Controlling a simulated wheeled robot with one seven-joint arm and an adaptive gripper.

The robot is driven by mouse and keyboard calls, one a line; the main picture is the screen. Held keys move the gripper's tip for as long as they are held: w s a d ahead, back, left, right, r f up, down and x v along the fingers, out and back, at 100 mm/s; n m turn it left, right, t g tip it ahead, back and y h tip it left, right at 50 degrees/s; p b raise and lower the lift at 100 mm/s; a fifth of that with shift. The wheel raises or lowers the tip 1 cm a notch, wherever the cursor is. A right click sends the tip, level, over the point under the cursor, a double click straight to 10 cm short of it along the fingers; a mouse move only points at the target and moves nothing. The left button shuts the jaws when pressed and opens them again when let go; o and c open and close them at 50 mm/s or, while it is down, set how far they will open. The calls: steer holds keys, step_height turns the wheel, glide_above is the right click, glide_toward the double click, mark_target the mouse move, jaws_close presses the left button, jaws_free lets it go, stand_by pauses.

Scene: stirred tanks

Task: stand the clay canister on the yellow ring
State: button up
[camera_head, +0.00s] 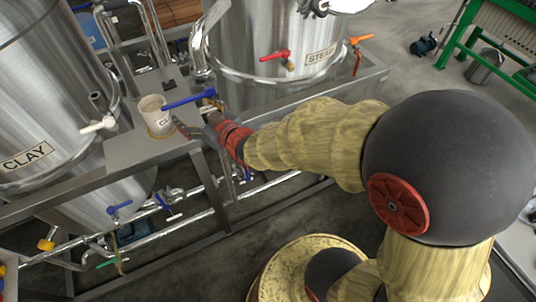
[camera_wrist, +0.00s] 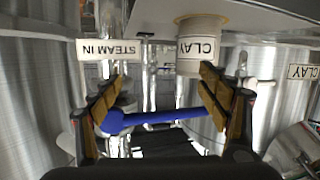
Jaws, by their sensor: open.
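My gripper (camera_head: 181,127) is just right of the canister in the head view. In the wrist view my gripper (camera_wrist: 160,82) is open and nothing is held; the canister lies beyond the fingertips, nearer the right finger.
A blue valve handle (camera_head: 189,101) is close to my gripper; in the wrist view the blue handle (camera_wrist: 155,119) crosses between the fingers. A white valve handle (camera_head: 98,124) is on the CLAY tank (camera_head: 50,120) at left. The STEAM tank (camera_head: 250,45) stands behind.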

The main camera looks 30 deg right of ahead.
steer(key=s+d+r+m+g+h, duration=0.3)
steer(key=s+d+r+g+h, duration=0.15)
steer(key=s+d, duration=0.5)
steer(key=s+r+g, duration=0.1)
steer(key=s+g, duration=0.3)
steer(key=s, duration=1.4)
steer(key=shift+s+a+r+m+y, duration=0.25)
steer(key=shift+s+r+m+y, duration=0.1)
steer(key=shift+m, duration=0.05)
